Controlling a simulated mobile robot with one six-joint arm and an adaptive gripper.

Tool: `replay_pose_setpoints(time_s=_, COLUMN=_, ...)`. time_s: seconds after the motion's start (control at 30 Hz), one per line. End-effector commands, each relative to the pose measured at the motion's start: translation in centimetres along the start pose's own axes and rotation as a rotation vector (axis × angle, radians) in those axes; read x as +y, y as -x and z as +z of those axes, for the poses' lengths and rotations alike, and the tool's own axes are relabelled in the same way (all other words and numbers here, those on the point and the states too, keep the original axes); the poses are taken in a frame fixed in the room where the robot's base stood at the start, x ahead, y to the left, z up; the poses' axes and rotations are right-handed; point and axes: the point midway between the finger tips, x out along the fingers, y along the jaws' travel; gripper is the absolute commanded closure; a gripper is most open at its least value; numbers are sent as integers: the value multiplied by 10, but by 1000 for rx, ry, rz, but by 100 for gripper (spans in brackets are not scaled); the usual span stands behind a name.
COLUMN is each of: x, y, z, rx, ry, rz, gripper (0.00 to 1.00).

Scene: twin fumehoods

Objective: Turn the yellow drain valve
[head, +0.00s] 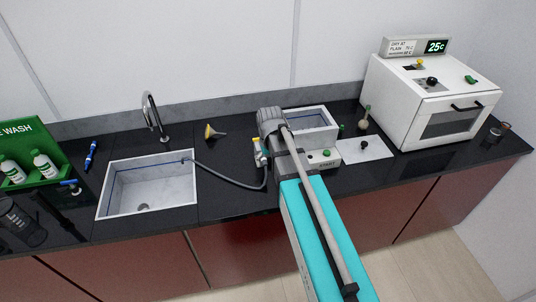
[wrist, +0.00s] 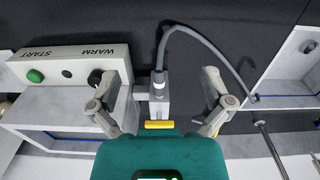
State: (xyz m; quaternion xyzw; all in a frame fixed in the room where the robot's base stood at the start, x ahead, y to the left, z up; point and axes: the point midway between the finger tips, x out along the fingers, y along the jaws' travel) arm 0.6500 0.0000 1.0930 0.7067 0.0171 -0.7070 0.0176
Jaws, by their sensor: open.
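The yellow drain valve handle (wrist: 158,125) is a short bar on a pale valve body (wrist: 160,103) in the wrist view. A grey hose (wrist: 188,32) leaves the valve and arcs right to the sink. My gripper (wrist: 163,90) is open, with one finger on each side of the valve body and visible gaps to both. The handle lies low between the fingers, near my teal wrist. In the head view the valve (head: 258,150) shows at the left side of the white water bath (head: 334,130), partly hidden by my gripper (head: 270,117).
The bath panel (wrist: 70,58) has a green button and a dark knob, left of my gripper. The sink (head: 104,200), faucet (head: 151,115) and yellow-tipped funnel (head: 213,131) are left. A white oven (head: 400,105) stands right. The dark counter (head: 225,195) is mostly clear around the hose.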

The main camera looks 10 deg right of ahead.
Motion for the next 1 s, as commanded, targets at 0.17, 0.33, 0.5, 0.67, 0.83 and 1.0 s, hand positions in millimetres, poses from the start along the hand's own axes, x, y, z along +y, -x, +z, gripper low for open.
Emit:
replay_pose_setpoints(time_s=0.17, x=0, y=-16, z=26, rx=0, ry=-9, rz=0, gripper=0)
replay_pose_setpoints(time_s=0.33, x=-1, y=-27, z=47, rx=0, ry=-19, rz=0, gripper=0)
replay_pose_setpoints(time_s=0.5, x=-3, y=-38, z=68, rx=0, ry=-28, rz=0, gripper=0)
replay_pose_setpoints(time_s=0.67, x=-4, y=-48, z=87, rx=0, ry=-36, rz=0, gripper=0)
replay_pose_setpoints(time_s=0.83, x=-5, y=-57, z=105, rx=0, ry=-44, rz=0, gripper=0)
replay_pose_setpoints(time_s=1.0, x=-5, y=-62, z=114, rx=0, ry=-50, rz=0, gripper=0)
